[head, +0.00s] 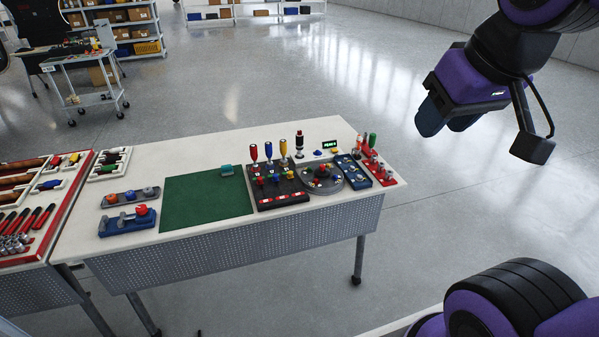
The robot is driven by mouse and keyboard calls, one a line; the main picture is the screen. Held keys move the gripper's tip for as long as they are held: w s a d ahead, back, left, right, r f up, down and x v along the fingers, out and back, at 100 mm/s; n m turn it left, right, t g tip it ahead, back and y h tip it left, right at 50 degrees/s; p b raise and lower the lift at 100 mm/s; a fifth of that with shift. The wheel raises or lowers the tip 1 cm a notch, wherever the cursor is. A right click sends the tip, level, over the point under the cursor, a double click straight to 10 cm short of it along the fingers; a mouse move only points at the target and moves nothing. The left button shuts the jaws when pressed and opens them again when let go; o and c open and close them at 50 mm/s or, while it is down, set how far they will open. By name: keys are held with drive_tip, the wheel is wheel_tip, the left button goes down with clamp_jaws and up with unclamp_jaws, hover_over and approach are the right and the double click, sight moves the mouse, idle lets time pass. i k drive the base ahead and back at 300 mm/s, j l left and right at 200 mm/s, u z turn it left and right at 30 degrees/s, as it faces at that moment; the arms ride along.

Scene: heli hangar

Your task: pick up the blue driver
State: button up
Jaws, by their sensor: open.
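The three stand in a row at the back edge of a dark block (278,199) that carries small coloured pieces. The lower part of the blue driver is hard to make out at this size. My gripper (447,122) is at the upper right, above the floor and well to the right of the table, away from the driver. Its two dark blue fingers are apart, and nothing shows between them.
A tool tray (35,215) stands at the left. The floor right of the table is clear.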

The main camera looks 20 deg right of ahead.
sight(268, 145)
drive_tip(key=i+l+u, duration=0.3)
drive_tip(key=i+l, duration=0.25)
drive_tip(key=i+l+u, duration=0.3)
drive_tip(key=i+l, duration=0.4)
